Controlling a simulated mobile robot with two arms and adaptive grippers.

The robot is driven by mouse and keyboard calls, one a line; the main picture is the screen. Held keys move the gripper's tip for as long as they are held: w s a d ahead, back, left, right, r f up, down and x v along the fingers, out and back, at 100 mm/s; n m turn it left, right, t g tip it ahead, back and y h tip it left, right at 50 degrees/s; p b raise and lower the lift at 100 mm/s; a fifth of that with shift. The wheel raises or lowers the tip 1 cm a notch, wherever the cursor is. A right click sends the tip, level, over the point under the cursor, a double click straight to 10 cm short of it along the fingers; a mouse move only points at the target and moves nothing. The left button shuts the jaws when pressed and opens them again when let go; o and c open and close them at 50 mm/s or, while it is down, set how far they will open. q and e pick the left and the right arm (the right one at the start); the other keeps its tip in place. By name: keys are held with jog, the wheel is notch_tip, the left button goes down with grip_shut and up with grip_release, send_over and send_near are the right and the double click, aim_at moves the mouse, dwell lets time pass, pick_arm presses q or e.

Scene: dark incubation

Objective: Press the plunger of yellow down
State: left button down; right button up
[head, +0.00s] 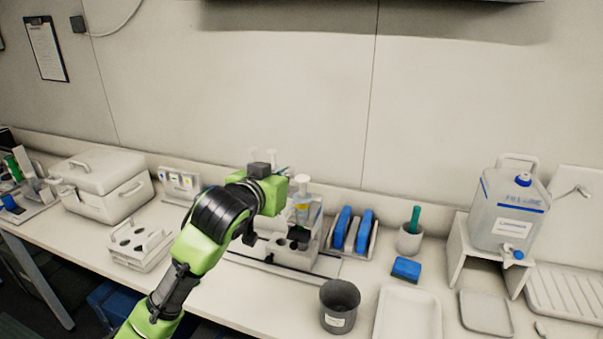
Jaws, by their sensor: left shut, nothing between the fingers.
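The dispenser with the yellow marking (302,207) stands upright in a pale stand on the bench, just right of my left wrist. Its white plunger top (302,182) sticks up above the yellow part. My left gripper (250,238) is mostly hidden by my green and black wrist; a dark finger part shows below it. It is shut and empty, left of the yellow dispenser and apart from it in the picture. Another pale plunger top is partly hidden behind my wrist. My right gripper is out of view.
A dark grey cup (340,306) stands at the front edge. Blue items sit in a rack (353,234) right of the stand. A white holed rack (140,246) and lidded box (101,186) are left. A water container (510,212) stands on a raised shelf at right.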

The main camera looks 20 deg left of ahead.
pick_arm(q)
jog(key=r, duration=0.1)
jog(key=p, duration=0.6)
send_over(301, 188)
jog(key=s, duration=0.2)
jog(key=f, duration=0.5)
jog(key=shift+w+f, duration=0.15)
jog(key=shift+w, duration=0.1)
jog(key=shift+f, duration=0.55)
notch_tip(301, 188, down, 5)
jog(key=b, duration=0.2)
jog(key=shift+r+b, duration=0.15)
jog(key=shift+b, duration=0.25)
jog(key=shift+s+r, duration=0.1)
jog(key=shift+r, duration=0.05)
